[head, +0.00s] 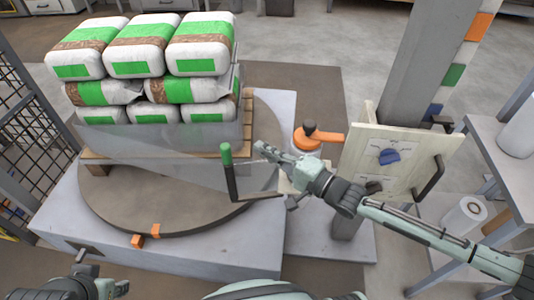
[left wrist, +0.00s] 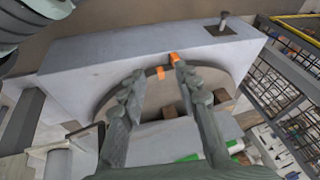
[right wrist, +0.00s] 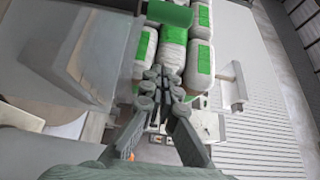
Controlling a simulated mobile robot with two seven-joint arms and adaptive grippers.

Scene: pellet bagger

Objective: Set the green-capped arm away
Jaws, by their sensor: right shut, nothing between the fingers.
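The green-capped arm (head: 232,180) is a dark upright bar with a green cap (head: 226,154) on top and a dark foot running right, at the turntable's right edge. The green cap also shows in the right wrist view (right wrist: 170,13), beyond the fingertips. My right gripper (head: 260,148) is shut and empty, just right of the cap at about its height in the picture; I cannot tell whether they touch. My left gripper (left wrist: 157,72) is open and empty in its wrist view, facing the turntable's orange-marked edge. In the head view it is only partly visible at bottom left.
White-and-green bags (head: 140,62) are stacked on a pallet on the round turntable (head: 130,206), partly wrapped in clear film. An orange lever (head: 318,138) and a wooden panel (head: 400,150) with a blue knob (head: 389,157) stand right of my right gripper. A mesh fence (head: 22,120) stands at left.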

